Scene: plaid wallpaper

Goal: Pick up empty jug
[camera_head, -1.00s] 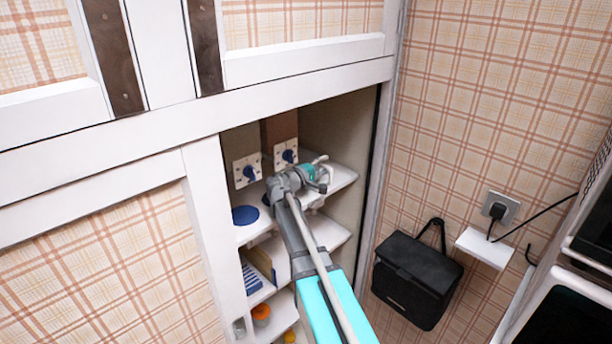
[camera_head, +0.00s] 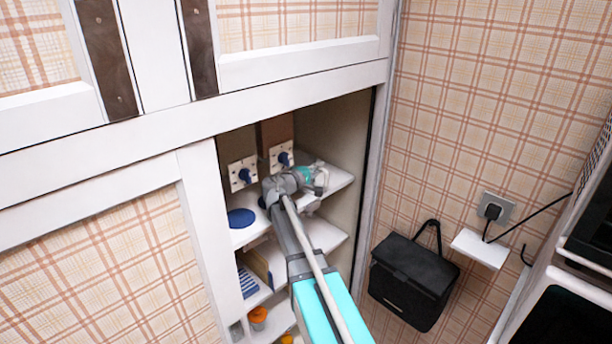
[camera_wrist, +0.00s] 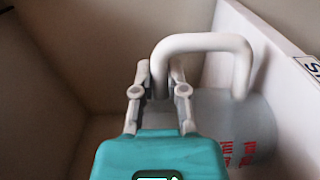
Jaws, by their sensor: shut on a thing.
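In the wrist view, the jug (camera_wrist: 235,112) has a pale, see-through body with red markings and a thick white looped handle (camera_wrist: 205,42). My gripper (camera_wrist: 160,80) is shut on the left end of that handle, with the jug body to its right. In the head view, my gripper (camera_head: 319,178) is inside the cupboard opening at the upper shelf. The jug is mostly hidden there behind my wrist, and I cannot tell whether it touches the shelf.
The upper shelf (camera_head: 338,179) holds a blue round item (camera_head: 241,217) at left. Switch plates with blue knobs (camera_head: 283,157) are behind. Lower shelves hold small items. The cupboard frame borders the opening. A black bag (camera_head: 413,281) hangs on the right wall.

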